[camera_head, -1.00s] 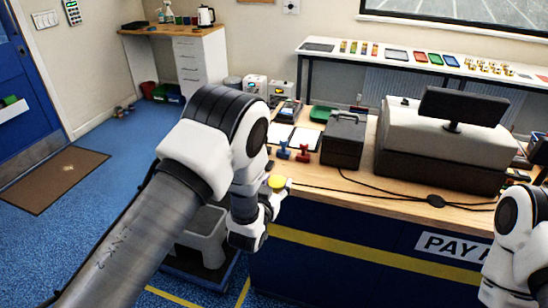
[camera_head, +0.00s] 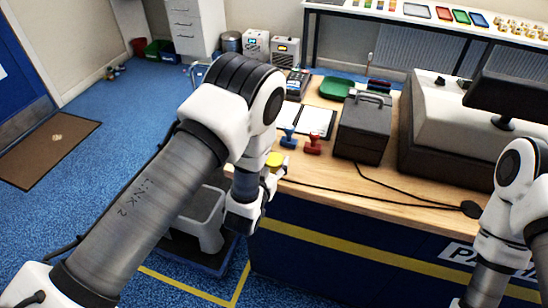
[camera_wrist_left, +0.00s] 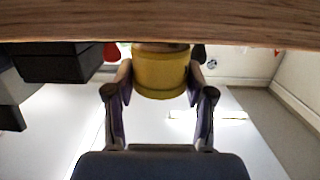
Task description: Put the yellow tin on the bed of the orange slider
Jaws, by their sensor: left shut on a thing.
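The yellow tin (camera_head: 275,159) is held at the near left edge of the wooden counter, just in front of the blue and red stamps. My left gripper (camera_head: 271,174) is shut on it. In the left wrist view the tin (camera_wrist_left: 160,74) sits between the two fingers of the left gripper (camera_wrist_left: 160,90), close to the wooden edge across the top. I cannot tell whether the tin touches the counter. No orange slider can be made out in either view. My right arm shows at the right, but its gripper is out of view.
On the counter (camera_head: 420,186) are a blue stamp (camera_head: 289,138), a red stamp (camera_head: 313,143), a dark box with a handle (camera_head: 365,127), a green tray (camera_head: 335,88) and a till (camera_head: 432,130). Dark cables cross its front. A grey step stool (camera_head: 205,212) stands below my left arm.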

